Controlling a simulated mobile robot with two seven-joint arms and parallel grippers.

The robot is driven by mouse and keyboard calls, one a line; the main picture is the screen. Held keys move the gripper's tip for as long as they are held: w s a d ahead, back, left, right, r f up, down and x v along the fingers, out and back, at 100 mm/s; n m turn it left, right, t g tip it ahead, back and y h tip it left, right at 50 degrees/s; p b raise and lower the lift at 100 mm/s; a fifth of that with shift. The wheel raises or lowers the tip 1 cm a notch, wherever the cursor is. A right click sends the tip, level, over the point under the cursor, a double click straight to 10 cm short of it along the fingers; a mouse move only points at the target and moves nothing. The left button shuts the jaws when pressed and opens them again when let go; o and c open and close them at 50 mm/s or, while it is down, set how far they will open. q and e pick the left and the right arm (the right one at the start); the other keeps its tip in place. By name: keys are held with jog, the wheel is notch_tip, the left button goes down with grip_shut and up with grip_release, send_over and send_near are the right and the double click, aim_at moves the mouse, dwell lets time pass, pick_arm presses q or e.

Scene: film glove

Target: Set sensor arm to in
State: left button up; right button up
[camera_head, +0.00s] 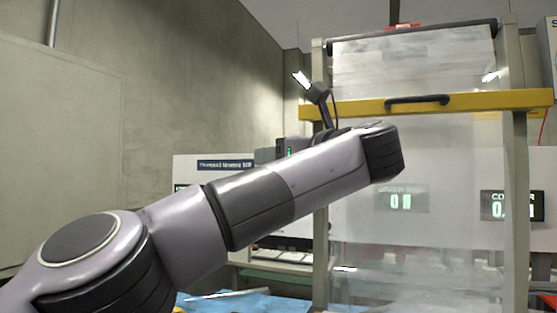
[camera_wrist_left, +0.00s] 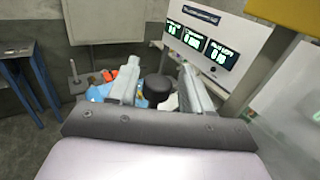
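A thin dark jointed arm with a bright white tip (camera_head: 317,94), which looks like the sensor arm, rises beside the left post of the film frame in the head view. It tilts up and left, and its base is hidden behind my left arm. My left gripper (camera_wrist_left: 160,68) is open in the left wrist view, with its two grey fingers apart. A black round knob or post (camera_wrist_left: 157,88) shows between the fingers; I cannot tell whether they touch it. In the head view my left gripper is hidden. My right gripper is not in view.
A yellow bar (camera_head: 455,103) with a black handle crosses the clear film (camera_head: 400,65). A white panel with lit displays (camera_wrist_left: 215,40) stands close on the right in the wrist view. A blue table (camera_wrist_left: 22,60) stands left. Orange and blue items lie below the fingers.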

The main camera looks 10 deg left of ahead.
pick_arm(q)
jog(key=shift+s, duration=0.1)
jog(key=shift+d, duration=0.15)
jog(key=shift+s+d+f, duration=0.1)
jog(key=shift+s+d, duration=0.2)
jog(key=b+v, duration=0.1)
jog(key=v, duration=0.5)
jog(key=shift+b, duration=0.35)
